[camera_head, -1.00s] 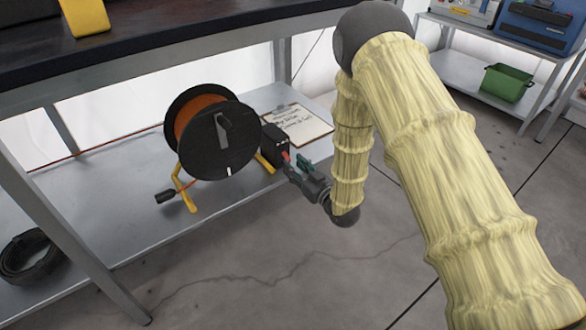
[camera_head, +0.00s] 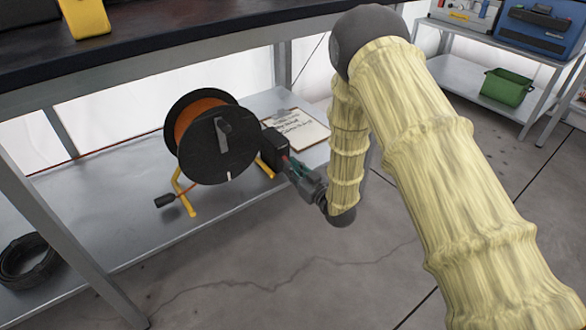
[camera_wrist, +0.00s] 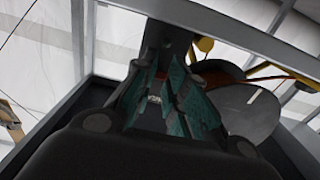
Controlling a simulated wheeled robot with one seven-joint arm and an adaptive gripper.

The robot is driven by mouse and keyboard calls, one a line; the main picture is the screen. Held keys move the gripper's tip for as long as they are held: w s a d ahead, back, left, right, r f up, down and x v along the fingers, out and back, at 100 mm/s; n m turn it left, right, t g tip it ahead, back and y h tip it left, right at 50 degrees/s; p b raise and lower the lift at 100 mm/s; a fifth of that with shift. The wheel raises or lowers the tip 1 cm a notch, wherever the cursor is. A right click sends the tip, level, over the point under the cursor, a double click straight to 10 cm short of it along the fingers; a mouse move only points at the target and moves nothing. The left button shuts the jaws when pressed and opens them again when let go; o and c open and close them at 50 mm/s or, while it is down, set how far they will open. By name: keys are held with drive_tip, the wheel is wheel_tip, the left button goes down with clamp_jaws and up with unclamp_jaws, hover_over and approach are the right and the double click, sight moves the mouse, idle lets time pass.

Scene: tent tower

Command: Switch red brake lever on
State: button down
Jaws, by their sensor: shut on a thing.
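The cable reel (camera_head: 222,150), with a black disc, orange cable and yellow legs, stands on the lower metal shelf. A black box (camera_head: 272,145) sits at its right side. A little of the red brake lever (camera_head: 286,157) shows between this box and my gripper (camera_head: 293,167). My gripper reaches in from the right and is shut on the lever, which its fingers mostly hide. In the wrist view, the green-padded fingers of my gripper (camera_wrist: 158,98) lie in front of a dark body. The lever cannot be made out clearly there, so its exact setting is unclear.
A clipboard (camera_head: 297,127) lies on the shelf behind the box. The table's dark top (camera_head: 180,40) overhangs the reel, and a metal leg (camera_head: 75,245) stands at the left. A black coil (camera_head: 28,262) lies at the shelf's left end. The floor in front is clear.

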sight(287, 159)
drive_tip(key=shift+r+p, duration=0.2)
drive_tip(key=shift+p, duration=0.25)
wheel_tip(287, 159, up, 3)
drive_tip(key=g+h+p, duration=0.1)
drive_tip(key=g+p, duration=0.1)
drive_tip(key=p, duration=0.4)
drive_tip(key=g+h+p, duration=0.2)
drive_tip(key=p, duration=0.5)
drive_tip(key=shift+d+f, duration=0.15)
drive_tip(key=g+p, duration=0.1)
drive_tip(key=p, duration=0.1)
drive_tip(key=r+g+h+p, duration=0.1)
drive_tip(key=p, duration=0.2)
drive_tip(key=shift+w+h, duration=0.15)
drive_tip(key=shift+h, duration=0.15)
drive_tip(key=g+p, duration=0.1)
drive_tip(key=g+h+p, duration=0.1)
drive_tip(key=p, duration=0.1)
drive_tip(key=shift+w+a+r, duration=0.15)
drive_tip(key=shift+w+a, duration=0.05)
drive_tip(key=shift+p, duration=0.55)
drive_tip(key=c, duration=1.4)
unclamp_jaws()
drive_tip(key=shift+c, duration=0.2)
drive_tip(key=shift+a, duration=0.1)
